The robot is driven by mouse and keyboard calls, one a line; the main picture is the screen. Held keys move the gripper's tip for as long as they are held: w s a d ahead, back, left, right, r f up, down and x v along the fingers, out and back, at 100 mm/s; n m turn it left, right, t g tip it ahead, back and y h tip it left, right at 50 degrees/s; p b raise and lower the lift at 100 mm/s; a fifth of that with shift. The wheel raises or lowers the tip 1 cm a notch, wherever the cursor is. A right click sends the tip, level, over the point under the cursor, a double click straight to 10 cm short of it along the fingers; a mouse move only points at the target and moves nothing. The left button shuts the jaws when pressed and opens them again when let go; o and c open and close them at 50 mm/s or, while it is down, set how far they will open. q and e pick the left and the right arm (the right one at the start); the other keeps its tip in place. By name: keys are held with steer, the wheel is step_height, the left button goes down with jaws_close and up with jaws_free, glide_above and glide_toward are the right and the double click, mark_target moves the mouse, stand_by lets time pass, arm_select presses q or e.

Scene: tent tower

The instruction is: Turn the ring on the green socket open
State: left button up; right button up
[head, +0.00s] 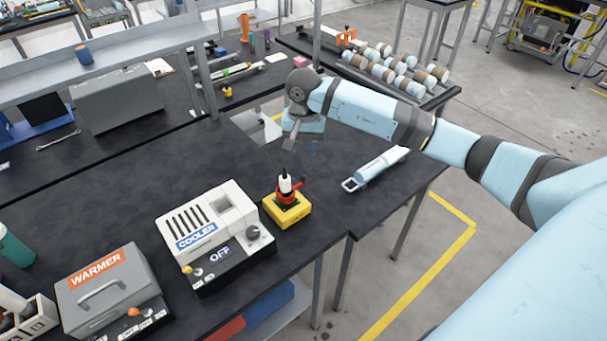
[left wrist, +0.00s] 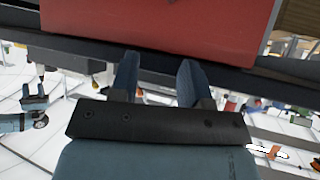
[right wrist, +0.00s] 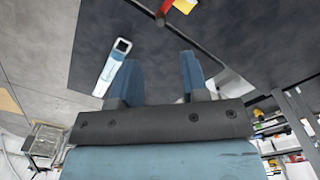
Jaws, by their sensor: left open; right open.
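I cannot make out a green socket in any view. A yellow block (head: 287,209) with a red ring (head: 283,194) and a black-and-white upright piece (head: 285,181) stands on the dark table, right of the cooler. Its red and yellow parts show cut off at the top of the right wrist view (right wrist: 184,5). My right gripper (head: 301,147) is open and empty, above the table beyond the block and apart from it. My left gripper (left wrist: 158,62) is open, with no object between its fingers, below a red surface (left wrist: 160,28); it is outside the head view.
The white cooler (head: 210,219) marked OFF stands left of the block, and a grey warmer (head: 108,285) further left. A pale blue tool with a loop handle (head: 375,169) lies right of the block. A rack of rolls (head: 397,72) stands at the back. Bare table surrounds the block's far side.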

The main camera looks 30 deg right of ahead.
mark_target(304, 176)
step_height(304, 176, down, 10)
steer(key=shift+a+r+p, duration=0.1)
steer(key=shift+r+p, duration=0.1)
steer(key=shift+p, duration=0.75)
steer(key=shift+f, duration=0.55)
jaws_close()
